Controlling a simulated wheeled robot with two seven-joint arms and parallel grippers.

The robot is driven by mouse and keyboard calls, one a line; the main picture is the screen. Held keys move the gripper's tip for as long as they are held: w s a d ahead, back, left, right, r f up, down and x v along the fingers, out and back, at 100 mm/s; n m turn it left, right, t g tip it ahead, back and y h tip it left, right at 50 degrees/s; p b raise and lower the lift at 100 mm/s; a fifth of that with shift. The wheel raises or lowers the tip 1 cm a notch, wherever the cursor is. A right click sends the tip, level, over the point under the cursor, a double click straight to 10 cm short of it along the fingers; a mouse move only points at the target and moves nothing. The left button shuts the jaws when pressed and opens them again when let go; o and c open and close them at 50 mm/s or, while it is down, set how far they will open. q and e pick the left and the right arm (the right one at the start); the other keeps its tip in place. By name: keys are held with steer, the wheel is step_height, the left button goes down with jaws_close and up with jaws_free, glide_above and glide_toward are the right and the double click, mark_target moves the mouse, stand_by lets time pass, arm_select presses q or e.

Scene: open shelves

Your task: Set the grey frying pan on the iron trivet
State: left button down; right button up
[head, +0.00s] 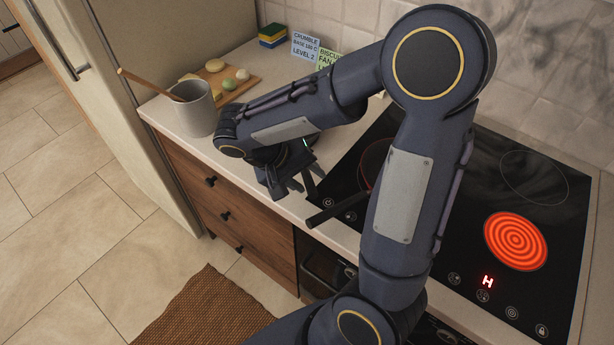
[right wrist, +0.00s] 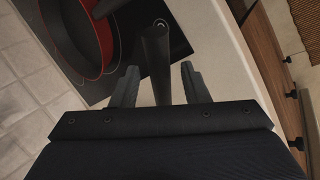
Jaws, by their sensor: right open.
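My right gripper (head: 289,188) is open, low over the counter at the cooktop's left end. In the right wrist view its two fingers (right wrist: 158,72) stand apart on either side of a dark bar-like handle (right wrist: 156,50). This handle (head: 312,183) also shows beside the fingers in the head view. It looks like the grey frying pan's handle, but the pan's body is hidden, apparently behind my gripper and forearm. I cannot make out the iron trivet in either view. My left gripper is not in view.
A red-sided pan (right wrist: 108,45) sits on the black cooktop (head: 455,215); its dark handle (head: 338,209) points to the front. One burner (head: 515,241) glows red. A grey crock (head: 197,112) with a wooden spoon and a board (head: 240,88) stand on the left counter.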

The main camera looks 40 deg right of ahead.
steer(key=v, duration=1.1)
steer(key=shift+s+a+f+n+t+y, duration=0.25)
steer(key=shift+s+f+t+y, duration=0.35)
steer(key=shift+s+t+y, duration=1)
steer(key=shift+s+a+f+n+t+y, duration=0.15)
steer(key=shift+s+f+n+t+y, duration=0.45)
steer(key=shift+s+y, duration=1.65)
steer(key=shift+s+a+f+n+t+y, duration=0.15)
steer(key=shift+s+f+t+y, duration=0.5)
steer(key=shift+s+t+y, duration=1.35)
steer(key=shift+s+g+h, duration=0.4)
steer(key=shift+s+h, duration=0.05)
steer(key=shift+h, duration=0.2)
steer(key=shift+c, duration=0.5)
steer(key=shift+s, duration=0.1)
